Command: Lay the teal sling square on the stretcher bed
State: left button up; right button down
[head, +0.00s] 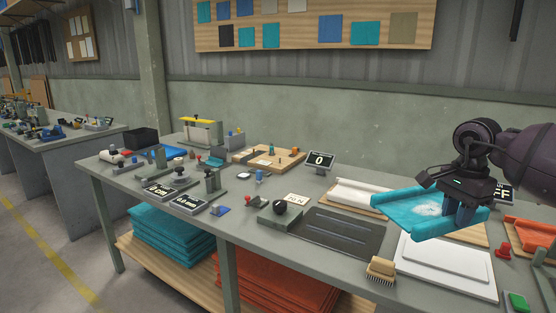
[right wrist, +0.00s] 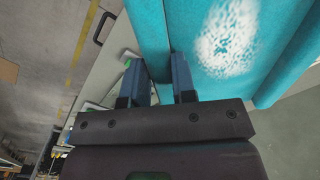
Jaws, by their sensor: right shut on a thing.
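The teal sling (head: 400,208) is a cloth with rolled edges and a whitish patch, at the right of the table in the head view. My right gripper (head: 461,215) is shut on its near right edge. The right wrist view shows the sling (right wrist: 285,25) with its white patch, and an edge of it between the fingers of my right gripper (right wrist: 157,65). A dark flat plate with two long bars (head: 335,240) lies left of the sling; I cannot tell whether this is the stretcher bed. My left gripper is not in view.
A white slab (head: 445,270) and a wooden brush (head: 381,270) lie in front of the sling. A white roll on a board (head: 350,195) is behind the dark plate. A black-knobbed box (head: 280,215) stands left. Orange cloth (head: 530,232) and a red knob (head: 503,249) are at right.

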pick_arm(q)
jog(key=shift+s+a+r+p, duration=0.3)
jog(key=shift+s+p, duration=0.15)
jog(key=shift+p, duration=0.2)
pick_arm(e)
jog(key=s+a+f+n, duration=1.4)
jog(key=s+a, duration=0.1)
jog(key=a, duration=0.1)
jog(key=shift+s+a+f, duration=0.25)
jog(key=shift+s+f, duration=0.05)
jog(key=shift+s, duration=0.1)
